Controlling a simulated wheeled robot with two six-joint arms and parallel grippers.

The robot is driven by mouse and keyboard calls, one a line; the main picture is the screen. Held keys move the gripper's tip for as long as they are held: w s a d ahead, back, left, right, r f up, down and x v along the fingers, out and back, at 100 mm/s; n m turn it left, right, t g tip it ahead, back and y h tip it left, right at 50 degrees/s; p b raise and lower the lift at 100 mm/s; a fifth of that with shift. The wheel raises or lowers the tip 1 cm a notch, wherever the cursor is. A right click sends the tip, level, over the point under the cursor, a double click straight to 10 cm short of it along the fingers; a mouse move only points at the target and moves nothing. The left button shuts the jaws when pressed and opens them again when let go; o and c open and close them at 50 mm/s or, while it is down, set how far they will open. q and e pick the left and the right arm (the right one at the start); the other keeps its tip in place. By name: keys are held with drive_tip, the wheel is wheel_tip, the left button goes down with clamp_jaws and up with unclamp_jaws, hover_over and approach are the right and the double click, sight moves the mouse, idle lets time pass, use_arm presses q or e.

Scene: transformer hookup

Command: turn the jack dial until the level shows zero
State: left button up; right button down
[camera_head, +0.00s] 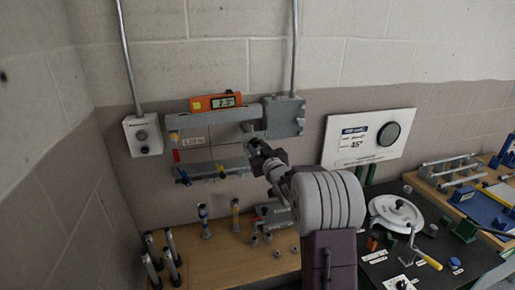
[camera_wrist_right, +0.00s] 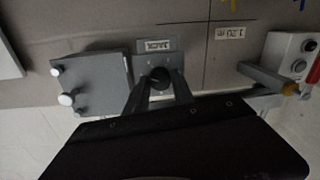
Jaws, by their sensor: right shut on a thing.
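The orange level (camera_head: 216,101) lies on top of a grey horizontal bar (camera_head: 213,118) on the wall. Its small display seems to read about 2.3, though the digits are tiny. My right gripper (camera_head: 256,148) reaches up to the wall below the right end of the bar and hides the dial in the head view. In the right wrist view, the dark round jack dial (camera_wrist_right: 158,78) sits between the two fingers of that gripper (camera_wrist_right: 158,92), under a label reading JACK (camera_wrist_right: 156,45). The right gripper is shut on the dial. My left gripper is not seen.
A grey box (camera_head: 285,116) with a conduit is right of the bar. A white switch box (camera_head: 143,134) hangs left. The wooden bench (camera_head: 220,250) holds several upright parts. A white sign (camera_head: 366,138) hangs right.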

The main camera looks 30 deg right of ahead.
drive_tip(key=shift+f, duration=0.1)
drive_tip(key=shift+f+n+b, duration=0.1)
drive_tip(key=shift+n+b, duration=0.3)
drive_tip(key=shift+b, duration=0.15)
drive_tip(key=n+b, duration=0.8)
drive_tip(key=n, duration=0.1)
drive_tip(key=shift+g, duration=0.4)
drive_tip(key=n+b, duration=0.2)
drive_tip(key=n, duration=0.1)
drive_tip(key=shift+n, duration=0.3)
drive_tip(key=n+b, duration=0.2)
drive_tip(key=shift+r+n+h, duration=0.2)
drive_tip(key=shift+n+h, duration=0.1)
drive_tip(key=n+b, duration=0.1)
drive_tip(key=n, duration=0.2)
drive_tip(key=shift+a, duration=0.1)
drive_tip(key=shift+r+n+h+b, duration=0.15)
drive_tip(key=shift+n+h+b, duration=0.35)
drive_tip(key=shift+n, duration=1)
